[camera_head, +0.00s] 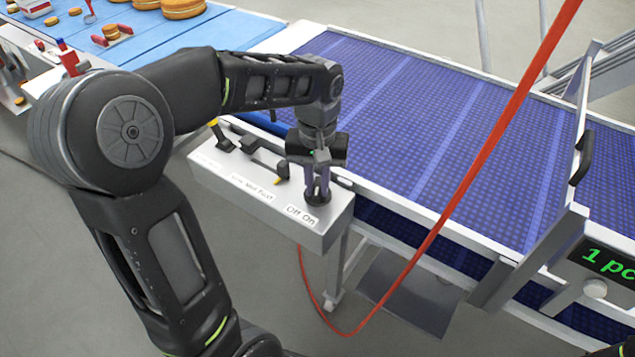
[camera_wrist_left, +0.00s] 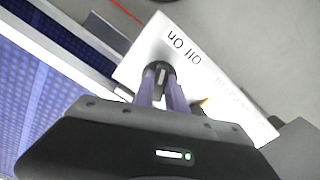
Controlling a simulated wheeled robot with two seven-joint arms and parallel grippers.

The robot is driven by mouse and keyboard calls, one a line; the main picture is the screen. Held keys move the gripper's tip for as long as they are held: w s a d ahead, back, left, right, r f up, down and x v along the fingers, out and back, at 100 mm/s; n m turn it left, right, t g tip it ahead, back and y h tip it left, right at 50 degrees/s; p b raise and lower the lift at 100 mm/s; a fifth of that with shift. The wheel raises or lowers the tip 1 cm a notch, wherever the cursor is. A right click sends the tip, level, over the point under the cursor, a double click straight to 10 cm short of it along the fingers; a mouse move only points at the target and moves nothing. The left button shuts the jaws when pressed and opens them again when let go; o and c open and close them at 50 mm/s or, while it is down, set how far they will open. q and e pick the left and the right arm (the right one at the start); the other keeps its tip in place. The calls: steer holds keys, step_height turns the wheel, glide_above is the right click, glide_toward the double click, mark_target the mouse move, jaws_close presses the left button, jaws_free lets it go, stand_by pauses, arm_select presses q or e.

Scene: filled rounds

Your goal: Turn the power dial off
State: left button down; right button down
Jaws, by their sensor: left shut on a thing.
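The power dial (camera_head: 318,197) is a dark round knob at the right end of a white control box (camera_head: 325,226), beside the label "Off On". My left gripper (camera_head: 317,188) points down at the dial and its purple fingers are shut on it. In the left wrist view the dial (camera_wrist_left: 159,70) shows between the fingertips (camera_wrist_left: 161,95), near the "Off On" label (camera_wrist_left: 184,48). The fingers cover part of the dial, and I cannot tell which word it points to. My right gripper is not clearly in view; only a dark piece shows at the bottom right corner.
More switches (camera_head: 265,170) sit on the box to the left. A blue conveyor (camera_head: 440,130) runs behind it. A red cable (camera_head: 470,185) crosses in front of the conveyor. A display reading "1 pc" (camera_head: 608,262) is at right. A blue belt with round filled pieces (camera_head: 183,8) is at top left.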

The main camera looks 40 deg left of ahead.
mark_target(315, 186)
arm_select(q)
steer(key=m, duration=0.6)
steer(key=shift+a+p, duration=0.15)
steer(key=shift+p, duration=0.15)
steer(key=m, duration=0.5)
steer(key=shift+a, duration=0.15)
steer(key=shift+m, duration=0.3)
steer(key=c, duration=1.4)
jaws_free()
steer(key=shift+o, duration=0.2)
steer(key=shift+r, duration=0.1)
step_height(315, 186, up, 8)
steer(key=shift+f, duration=0.15)
